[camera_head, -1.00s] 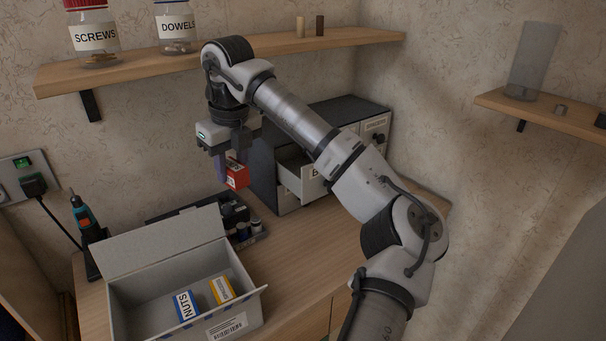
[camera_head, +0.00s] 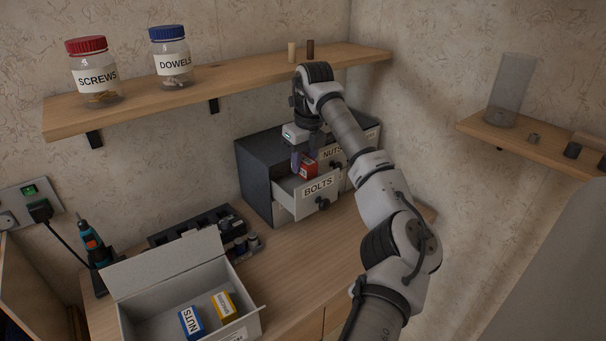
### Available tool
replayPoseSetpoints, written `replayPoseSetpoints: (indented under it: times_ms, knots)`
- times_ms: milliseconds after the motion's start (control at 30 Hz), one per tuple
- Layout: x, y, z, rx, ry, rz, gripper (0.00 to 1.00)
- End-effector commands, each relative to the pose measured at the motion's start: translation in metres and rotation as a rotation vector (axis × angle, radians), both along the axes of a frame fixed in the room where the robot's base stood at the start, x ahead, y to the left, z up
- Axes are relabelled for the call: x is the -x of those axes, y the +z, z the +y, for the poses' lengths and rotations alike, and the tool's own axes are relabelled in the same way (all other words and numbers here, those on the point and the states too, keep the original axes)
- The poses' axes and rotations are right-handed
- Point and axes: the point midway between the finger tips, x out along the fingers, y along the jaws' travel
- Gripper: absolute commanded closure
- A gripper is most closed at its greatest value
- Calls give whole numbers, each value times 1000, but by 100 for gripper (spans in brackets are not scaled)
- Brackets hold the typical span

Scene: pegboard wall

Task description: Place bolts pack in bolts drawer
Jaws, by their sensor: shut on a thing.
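The bolts pack is a small red box (camera_head: 309,169) held between the fingers of my gripper (camera_head: 304,163), which is shut on it. The bolts drawer (camera_head: 318,191), labelled BOLTS, is pulled out of the dark grey cabinet (camera_head: 254,173). The red pack is over the open drawer, near its back. I cannot tell whether it touches the drawer floor. The NUTS drawer (camera_head: 331,154) is above it, partly hidden by my gripper.
An open grey box (camera_head: 164,272) at the front holds a blue NUTS pack (camera_head: 191,321) and a yellow pack (camera_head: 223,304). A shelf (camera_head: 232,86) with SCREWS (camera_head: 94,72) and DOWELS (camera_head: 172,58) jars runs above. A cordless screwdriver (camera_head: 92,243) stands at left.

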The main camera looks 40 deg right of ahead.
Motion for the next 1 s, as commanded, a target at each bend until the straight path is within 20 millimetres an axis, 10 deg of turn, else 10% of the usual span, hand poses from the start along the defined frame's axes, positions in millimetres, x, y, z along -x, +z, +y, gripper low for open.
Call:
replayPoseSetpoints:
  times_ms: [533,967,1000]
  knots:
    - [0,-65,4,-4,5,1,94]
    - [0,-73,4,-2,3,0,94]
    - [0,-72,4,-3,3,0,62]
